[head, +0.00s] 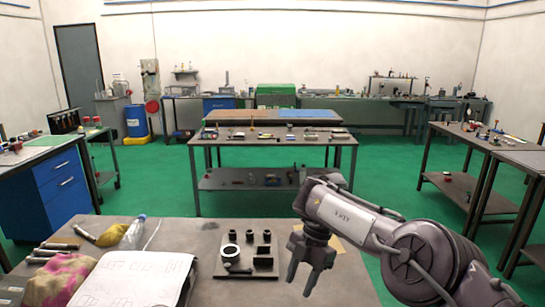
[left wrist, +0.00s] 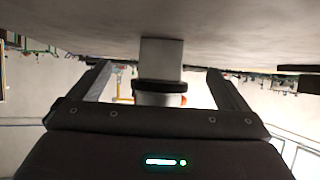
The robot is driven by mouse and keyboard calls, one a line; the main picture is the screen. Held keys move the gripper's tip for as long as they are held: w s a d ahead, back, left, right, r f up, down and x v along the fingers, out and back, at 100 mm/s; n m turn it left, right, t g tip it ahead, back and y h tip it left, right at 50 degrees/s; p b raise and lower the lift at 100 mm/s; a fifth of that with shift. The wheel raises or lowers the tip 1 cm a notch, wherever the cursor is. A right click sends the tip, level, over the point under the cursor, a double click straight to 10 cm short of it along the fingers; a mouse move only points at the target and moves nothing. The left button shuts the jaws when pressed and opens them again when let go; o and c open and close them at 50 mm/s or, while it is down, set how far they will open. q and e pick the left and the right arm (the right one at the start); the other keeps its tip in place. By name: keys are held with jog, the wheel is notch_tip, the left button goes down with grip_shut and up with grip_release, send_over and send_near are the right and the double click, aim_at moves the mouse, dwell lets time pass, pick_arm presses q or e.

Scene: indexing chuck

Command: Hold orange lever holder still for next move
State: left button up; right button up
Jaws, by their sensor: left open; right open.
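In the left wrist view my left gripper (left wrist: 160,72) is open, with one finger on each side of a pale upright post (left wrist: 160,62). The post has a black ring around it and a small orange part (left wrist: 183,100), probably of the orange lever holder, peeking out at its right. Gaps show between the post and both fingers. My left gripper is not seen in the head view. There my right gripper (head: 312,262) is open and empty, pointing down at the right of a dark fixture plate (head: 232,271). No orange lever shows clearly in the head view.
The plate carries a ring (head: 230,252) and several small black parts. Other benches stand farther back.

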pick_arm(q)
jog(key=shift+a, duration=0.2)
dwell(0.3)
jog(key=shift+s+a+p, duration=0.25)
jog(key=shift+a, duration=0.4)
jog(key=shift+s+a+p, duration=0.2)
jog(key=shift+a+p, duration=0.1)
jog(key=shift+a, duration=0.4)
jog(key=shift+s+a+p, duration=0.25)
jog(key=shift+a, duration=0.4)
jog(key=shift+o, duration=0.3)
